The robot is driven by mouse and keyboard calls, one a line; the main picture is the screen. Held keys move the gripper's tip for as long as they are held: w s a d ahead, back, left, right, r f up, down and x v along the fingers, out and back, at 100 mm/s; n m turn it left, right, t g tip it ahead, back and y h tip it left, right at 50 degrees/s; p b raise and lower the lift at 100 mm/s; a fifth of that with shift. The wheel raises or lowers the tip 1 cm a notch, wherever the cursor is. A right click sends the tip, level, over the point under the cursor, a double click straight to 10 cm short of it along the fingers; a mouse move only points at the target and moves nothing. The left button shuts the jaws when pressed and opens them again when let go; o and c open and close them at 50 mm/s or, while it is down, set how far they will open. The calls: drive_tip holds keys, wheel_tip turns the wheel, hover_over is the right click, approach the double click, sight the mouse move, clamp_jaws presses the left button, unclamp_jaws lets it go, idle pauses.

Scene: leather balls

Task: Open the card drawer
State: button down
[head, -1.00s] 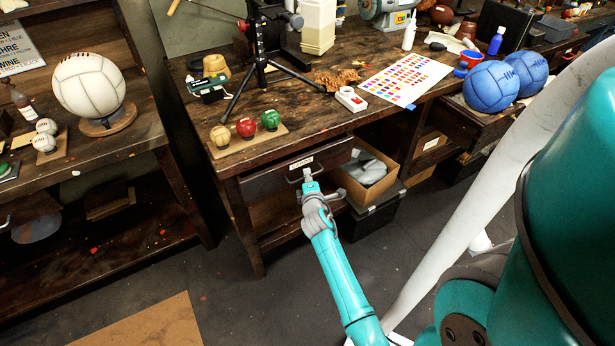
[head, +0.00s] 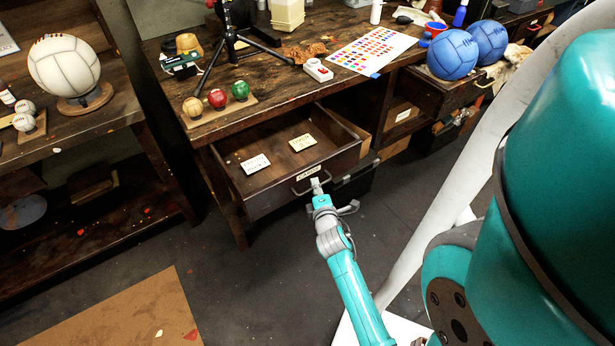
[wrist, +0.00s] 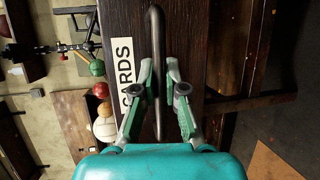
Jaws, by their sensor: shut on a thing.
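The card drawer (head: 262,190) stands pulled well out from the workbench in the head view. The metal drawer handle (wrist: 157,75) runs between the fingers in the wrist view. My gripper (wrist: 172,92) is shut on this handle; in the head view my gripper (head: 318,187) is at the drawer's front, where it partly hides the handle.
The workbench top (head: 290,88) above holds small coloured balls (head: 217,98), a colour chart (head: 372,50) and a tripod. Blue balls (head: 452,54) rest at the right. A shelf with a white ball (head: 64,72) stands left. The floor (head: 270,290) before the drawer is clear.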

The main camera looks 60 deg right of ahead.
drive_tip(key=shift+s+a, duration=0.5)
drive_tip(key=shift+s, duration=0.3)
drive_tip(key=c, duration=1.2)
unclamp_jaws()
drive_tip(key=v, duration=1.2)
